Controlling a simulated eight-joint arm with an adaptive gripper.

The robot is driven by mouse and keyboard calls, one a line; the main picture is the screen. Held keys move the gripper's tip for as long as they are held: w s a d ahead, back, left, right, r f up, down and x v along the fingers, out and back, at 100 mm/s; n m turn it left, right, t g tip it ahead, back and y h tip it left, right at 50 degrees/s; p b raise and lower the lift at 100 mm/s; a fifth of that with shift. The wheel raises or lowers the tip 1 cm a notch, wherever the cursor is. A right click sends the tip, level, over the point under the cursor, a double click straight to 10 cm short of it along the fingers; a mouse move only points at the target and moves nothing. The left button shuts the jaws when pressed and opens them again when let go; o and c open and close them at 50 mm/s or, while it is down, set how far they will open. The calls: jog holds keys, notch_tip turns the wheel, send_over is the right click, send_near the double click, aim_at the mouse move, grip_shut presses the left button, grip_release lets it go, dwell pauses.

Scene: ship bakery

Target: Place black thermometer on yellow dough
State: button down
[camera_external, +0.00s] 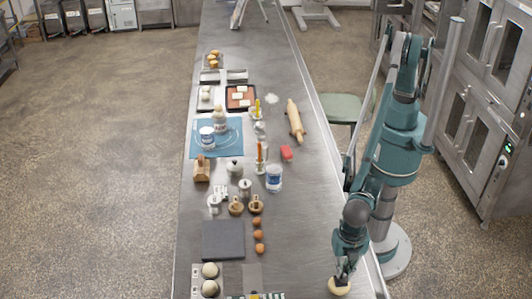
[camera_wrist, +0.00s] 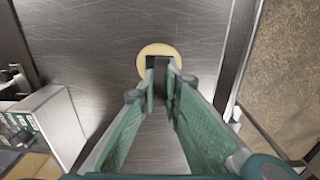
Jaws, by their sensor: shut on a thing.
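The yellow dough (camera_external: 338,288) is a pale round disc on the steel table at the bottom right of the external view. It also shows in the wrist view (camera_wrist: 150,51), just beyond my fingertips. The black thermometer (camera_wrist: 159,68) is a small dark piece between my fingertips in the wrist view. My gripper (camera_external: 342,277) is shut on it, pointing down right over the dough. The fingers hide part of the thermometer and of the dough. I cannot tell whether the thermometer touches the dough.
A white and green box (camera_wrist: 55,120) stands to the left in the wrist view. A dark slab (camera_external: 223,239), several brown eggs (camera_external: 259,236) and a white and blue tub (camera_external: 274,180) are farther along the table. The table around the dough is clear; its right edge is close.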

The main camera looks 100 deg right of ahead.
jog(key=shift+f, duration=0.15)
jog(key=c, duration=2.5)
grip_release()
jog(key=shift+r, duration=0.2)
notch_tip(320, 180, up, 12)
jog(key=shift+b, duration=0.45)
